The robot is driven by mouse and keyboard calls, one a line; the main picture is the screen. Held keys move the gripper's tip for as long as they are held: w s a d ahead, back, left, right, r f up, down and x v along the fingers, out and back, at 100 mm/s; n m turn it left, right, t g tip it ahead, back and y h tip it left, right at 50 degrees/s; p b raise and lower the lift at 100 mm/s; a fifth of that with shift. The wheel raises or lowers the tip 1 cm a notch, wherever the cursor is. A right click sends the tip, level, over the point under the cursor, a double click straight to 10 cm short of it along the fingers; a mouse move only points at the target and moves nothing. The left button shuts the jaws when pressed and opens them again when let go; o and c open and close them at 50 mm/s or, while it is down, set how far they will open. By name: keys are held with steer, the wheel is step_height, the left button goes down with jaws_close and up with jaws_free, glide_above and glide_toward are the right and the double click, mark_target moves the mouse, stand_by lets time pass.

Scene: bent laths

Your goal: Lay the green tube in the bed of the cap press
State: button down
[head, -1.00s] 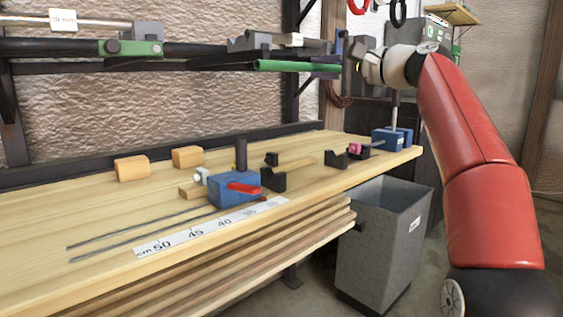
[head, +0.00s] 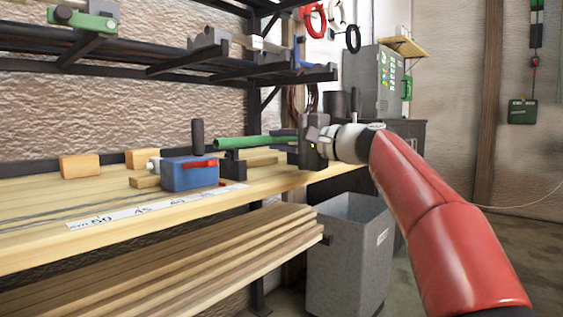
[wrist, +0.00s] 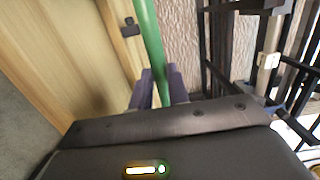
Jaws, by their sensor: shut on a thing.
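The green tube (head: 245,142) is held roughly level above the bench. My gripper (head: 286,133) is shut on it near its right end. In the wrist view the tube (wrist: 150,40) runs up from between the purple fingers (wrist: 161,88). The cap press shows as a blue block (head: 188,174) with a red lever and a dark upright post, and a black cradle (head: 232,168) to its right. The tube's left end is over or behind this cradle in the head view; I cannot tell whether they touch. My gripper hides the right part of the press.
Wooden blocks (head: 81,166) stand at the back of the bench. A measuring strip (head: 150,207) lies along its front. A black rack (head: 170,68) hangs above and behind. A grey bin (head: 350,255) stands below the bench's right end.

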mark_target(282, 172)
steer(key=shift+f+b, duration=0.45)
steer(key=shift+f, duration=0.95)
steer(key=shift+f, duration=0.15)
steer(key=c, duration=1.3)
jaws_free()
steer(key=shift+c, duration=0.2)
steer(key=shift+r, duration=0.25)
steer(key=v, duration=1.2)
steer(key=shift+f+b, duration=0.15)
steer(key=shift+b, duration=0.2)
